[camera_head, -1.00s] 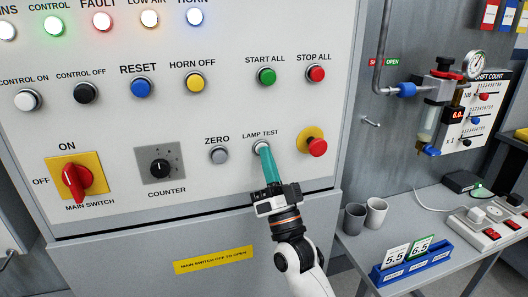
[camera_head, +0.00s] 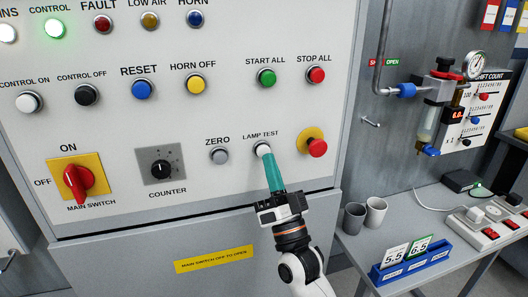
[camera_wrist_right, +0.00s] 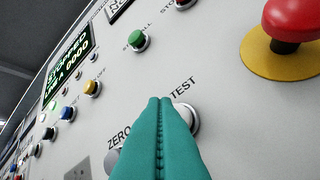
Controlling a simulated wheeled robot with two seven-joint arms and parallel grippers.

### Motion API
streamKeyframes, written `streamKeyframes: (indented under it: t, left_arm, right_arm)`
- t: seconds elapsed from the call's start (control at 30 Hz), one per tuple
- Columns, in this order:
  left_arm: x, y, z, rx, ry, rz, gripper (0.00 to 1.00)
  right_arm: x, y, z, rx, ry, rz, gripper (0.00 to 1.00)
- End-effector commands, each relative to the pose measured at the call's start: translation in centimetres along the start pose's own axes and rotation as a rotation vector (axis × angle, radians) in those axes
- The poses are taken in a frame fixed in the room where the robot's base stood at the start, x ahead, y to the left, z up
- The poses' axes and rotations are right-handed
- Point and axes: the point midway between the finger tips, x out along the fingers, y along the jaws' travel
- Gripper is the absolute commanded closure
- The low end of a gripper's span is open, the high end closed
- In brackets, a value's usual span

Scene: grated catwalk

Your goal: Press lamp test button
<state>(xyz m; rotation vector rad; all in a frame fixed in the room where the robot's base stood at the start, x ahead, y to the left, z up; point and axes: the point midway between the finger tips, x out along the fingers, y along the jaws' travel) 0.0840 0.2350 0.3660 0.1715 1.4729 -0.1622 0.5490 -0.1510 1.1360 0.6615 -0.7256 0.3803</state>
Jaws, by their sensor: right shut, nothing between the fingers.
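The lamp test button (camera_head: 262,148) is a round pale button in a metal ring, under the label LAMP TEST on the light grey panel (camera_head: 225,180). My right gripper (camera_head: 266,156) has teal fingers closed together with nothing between them. Its tips are right at the lower part of the button in the head view; whether they touch is hard to tell. In the right wrist view the button (camera_wrist_right: 190,117) shows partly behind the fingers (camera_wrist_right: 160,101). The CONTROL lamp (camera_head: 53,30) is lit green. The FAULT lamp (camera_head: 102,23), LOW AIR lamp (camera_head: 150,20) and HORN lamp (camera_head: 195,18) look dark. My left gripper is out of view.
The grey ZERO button (camera_head: 219,156) is left of the lamp test button. A red mushroom button (camera_head: 317,147) on yellow is to its right. The red main switch (camera_head: 76,183) and counter knob (camera_head: 160,168) are further left. A side table (camera_head: 350,262) with cups (camera_head: 376,212) stands at right.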

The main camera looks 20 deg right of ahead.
Motion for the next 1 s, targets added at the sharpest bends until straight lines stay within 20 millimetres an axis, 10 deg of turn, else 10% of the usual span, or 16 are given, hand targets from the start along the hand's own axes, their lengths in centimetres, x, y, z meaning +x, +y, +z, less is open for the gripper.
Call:
streamKeyframes:
  t: [1.0]
  left_arm:
    - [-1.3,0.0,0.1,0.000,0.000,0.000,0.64]
  right_arm:
    - [-3.5,2.5,2.5,0.000,0.000,0.000,1.00]
